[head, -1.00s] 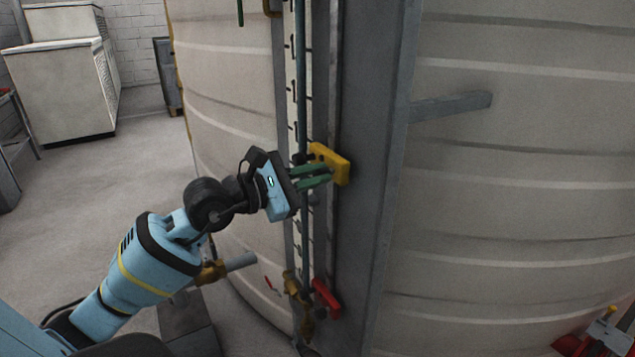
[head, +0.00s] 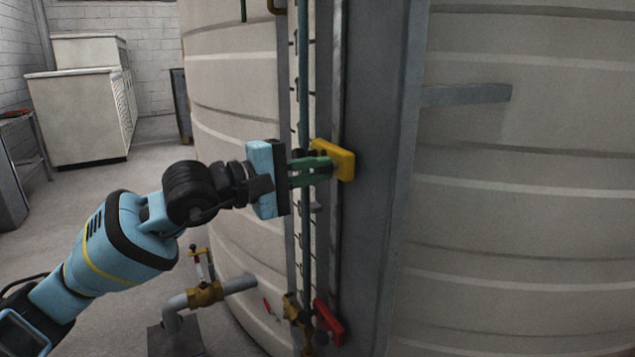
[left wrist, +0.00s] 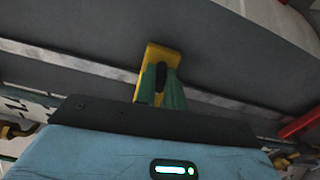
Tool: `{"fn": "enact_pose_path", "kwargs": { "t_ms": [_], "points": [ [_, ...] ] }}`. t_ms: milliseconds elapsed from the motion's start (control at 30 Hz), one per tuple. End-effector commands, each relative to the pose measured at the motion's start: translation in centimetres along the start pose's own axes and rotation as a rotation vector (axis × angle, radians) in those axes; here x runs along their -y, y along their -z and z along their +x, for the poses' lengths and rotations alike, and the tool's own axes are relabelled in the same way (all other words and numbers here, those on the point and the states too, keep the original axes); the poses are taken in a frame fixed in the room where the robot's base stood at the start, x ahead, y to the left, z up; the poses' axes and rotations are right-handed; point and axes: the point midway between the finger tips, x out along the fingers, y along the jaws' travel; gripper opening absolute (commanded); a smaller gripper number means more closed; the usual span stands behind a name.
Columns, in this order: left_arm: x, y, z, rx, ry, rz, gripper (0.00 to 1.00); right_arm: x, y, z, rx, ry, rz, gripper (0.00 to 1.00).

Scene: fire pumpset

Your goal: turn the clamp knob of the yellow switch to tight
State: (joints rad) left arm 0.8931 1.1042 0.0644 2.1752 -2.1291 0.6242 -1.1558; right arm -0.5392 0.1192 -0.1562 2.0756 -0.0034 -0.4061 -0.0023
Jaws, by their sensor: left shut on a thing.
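The yellow switch (head: 342,163) is a flat yellow block on the gauge beside the grey post. It also shows in the left wrist view (left wrist: 160,52). My left gripper (head: 318,170) reaches it from the left, its green fingers at the switch's front side. In the left wrist view, the fingers (left wrist: 161,84) are shut on the dark clamp knob (left wrist: 161,74), which shows between them in front of the yellow block. In the head view the fingers mostly hide the knob. My right gripper is not in view.
A red switch (head: 328,322) sits lower on the same gauge. The grey post (head: 375,200) stands just right of the yellow switch, against the large ribbed tank (head: 520,220). A pipe with a brass valve (head: 205,294) is below my left arm.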

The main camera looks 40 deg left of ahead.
Motion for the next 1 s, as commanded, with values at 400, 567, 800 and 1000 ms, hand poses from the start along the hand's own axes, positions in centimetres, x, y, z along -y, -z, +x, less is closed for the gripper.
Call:
{"fn": "enact_pose_path", "kwargs": {
  "t_ms": [400, 567, 800, 1000],
  "points": [
    [0.08, -0.02, 0.01, 0.001, 0.001, 0.102, 0.00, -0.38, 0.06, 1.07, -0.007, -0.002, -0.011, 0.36],
    [0.05, -0.02, 0.00, 0.001, 0.001, 0.106, 0.00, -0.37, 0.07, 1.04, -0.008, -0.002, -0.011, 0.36],
    [0.04, -0.03, 0.00, 0.000, 0.001, 0.106, 0.13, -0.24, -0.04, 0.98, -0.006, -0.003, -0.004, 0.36],
    [0.05, -0.01, 0.00, 0.000, 0.001, 0.104, 0.33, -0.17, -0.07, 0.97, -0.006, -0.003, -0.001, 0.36]
  ]
}}
